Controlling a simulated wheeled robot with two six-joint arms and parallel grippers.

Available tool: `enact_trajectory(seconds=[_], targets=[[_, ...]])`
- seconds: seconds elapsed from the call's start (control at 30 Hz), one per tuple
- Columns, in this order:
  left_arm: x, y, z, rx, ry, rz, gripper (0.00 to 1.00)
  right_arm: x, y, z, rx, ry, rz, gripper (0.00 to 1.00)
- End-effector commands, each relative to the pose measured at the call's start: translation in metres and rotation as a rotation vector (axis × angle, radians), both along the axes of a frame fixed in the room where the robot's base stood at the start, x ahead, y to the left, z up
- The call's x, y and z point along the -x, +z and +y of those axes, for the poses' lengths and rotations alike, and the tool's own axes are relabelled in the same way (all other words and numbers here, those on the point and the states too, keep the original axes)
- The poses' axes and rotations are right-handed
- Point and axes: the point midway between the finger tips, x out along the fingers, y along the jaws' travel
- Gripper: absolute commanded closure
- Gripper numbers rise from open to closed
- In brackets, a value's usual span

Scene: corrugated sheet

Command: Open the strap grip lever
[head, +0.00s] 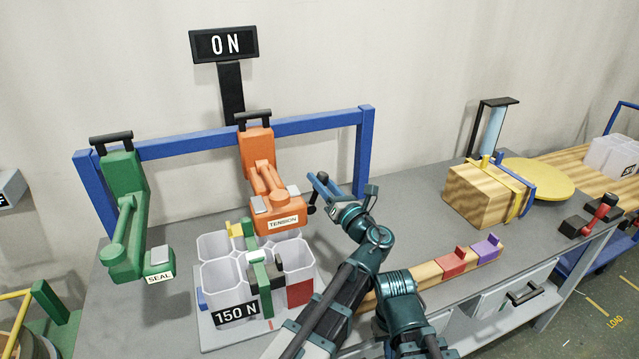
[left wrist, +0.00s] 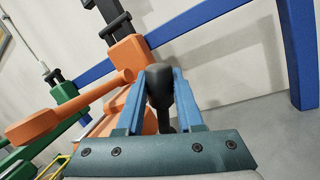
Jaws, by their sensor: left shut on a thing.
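The orange tool marked TENSION (head: 279,211) hangs from the blue frame above a cluster of clear bins (head: 223,275). A black lever with a rounded knob (head: 322,178) stands at the tool's right side. My left gripper (head: 318,183) reaches it from the right. In the left wrist view, the black knob (left wrist: 160,86) sits between the two blue fingers of my left gripper (left wrist: 155,95), which is shut on it. The orange tool's arm (left wrist: 85,101) shows just beyond the fingers. I cannot tell which part is named the strap grip lever. My right gripper is not in view.
A green tool marked SEAL (head: 124,225) hangs at the left of the blue frame (head: 318,122). An ON sign (head: 224,44) stands above. A strapped wooden box (head: 482,196), yellow disc (head: 536,180), and red (head: 451,262) and purple (head: 486,248) blocks are at the right.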

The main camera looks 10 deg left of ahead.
Motion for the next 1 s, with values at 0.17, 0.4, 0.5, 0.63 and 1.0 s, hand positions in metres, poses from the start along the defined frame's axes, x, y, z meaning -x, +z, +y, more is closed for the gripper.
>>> enact_trajectory(seconds=[0.17, 0.4, 0.5, 0.63, 1.0], targets=[[0.0004, -0.0015, -0.0008, -0.006, -0.002, 0.008, 1.00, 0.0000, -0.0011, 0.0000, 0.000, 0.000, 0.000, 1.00], [0.0003, -0.0014, -0.0010, -0.006, -0.002, 0.009, 1.00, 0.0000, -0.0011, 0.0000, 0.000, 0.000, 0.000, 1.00], [0.0002, -0.0014, -0.0011, -0.006, -0.002, 0.008, 0.55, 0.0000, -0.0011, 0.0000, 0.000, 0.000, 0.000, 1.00], [0.0001, -0.0011, -0.0009, -0.006, -0.002, 0.007, 0.34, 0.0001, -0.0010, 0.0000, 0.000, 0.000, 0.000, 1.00], [0.0006, -0.0012, 0.0000, -0.007, -0.001, 0.006, 0.34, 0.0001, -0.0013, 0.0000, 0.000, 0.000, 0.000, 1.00]])
